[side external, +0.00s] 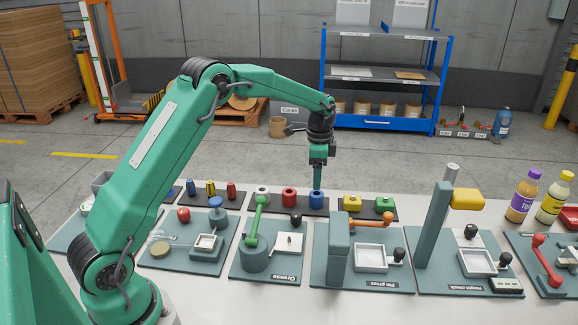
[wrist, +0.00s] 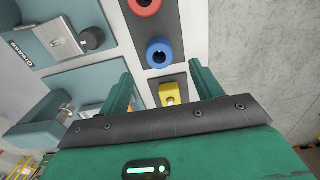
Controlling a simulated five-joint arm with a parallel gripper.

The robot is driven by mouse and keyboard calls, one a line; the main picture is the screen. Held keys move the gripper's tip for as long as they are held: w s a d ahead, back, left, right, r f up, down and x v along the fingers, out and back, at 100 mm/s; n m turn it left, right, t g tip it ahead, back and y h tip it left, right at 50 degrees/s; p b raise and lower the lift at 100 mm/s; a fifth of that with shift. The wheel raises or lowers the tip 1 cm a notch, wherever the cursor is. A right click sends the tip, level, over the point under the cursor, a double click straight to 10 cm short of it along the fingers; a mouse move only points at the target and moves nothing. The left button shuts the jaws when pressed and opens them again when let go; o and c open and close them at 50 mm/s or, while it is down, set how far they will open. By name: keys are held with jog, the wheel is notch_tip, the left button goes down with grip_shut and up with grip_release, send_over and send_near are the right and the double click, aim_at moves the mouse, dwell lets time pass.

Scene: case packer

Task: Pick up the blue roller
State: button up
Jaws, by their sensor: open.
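In the wrist view my gripper (wrist: 163,70) is open, with nothing between the fingers; the blue roller appears just beyond the fingertips.
The red roller (wrist: 144,5) is beside the blue one. A yellow block (wrist: 170,93) stands on a neighbouring strip, near my fingers. Several grey-green stations, such as the grease plate (side external: 262,274) and pin press (side external: 338,250), fill the table's front. Bottles (side external: 523,196) stand far right.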

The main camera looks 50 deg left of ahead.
aim_at(317, 194)
jog(key=shift+f, duration=3.9)
jog(key=c, duration=1.1)
jog(key=shift+r, duration=0.2)
jog(key=shift+r, duration=0.55)
jog(key=r, duration=0.1)
jog(key=d+r, duration=0.1)
jog(key=r, duration=0.1)
jog(key=shift+s+r, duration=0.1)
jog(key=shift+s, duration=0.05)
jog(key=s+d+r, duration=0.1)
jog(key=d+r, duration=0.1)
jog(key=d, duration=0.1)
jog(key=s+d+r, duration=0.1)
jog(key=d+r, duration=0.1)
jog(key=d, duration=0.1)
jog(key=s+d+r, duration=0.2)
jog(key=d, duration=0.2)
jog(key=shift+s+r, duration=0.1)
jog(key=shift+r, duration=0.1)
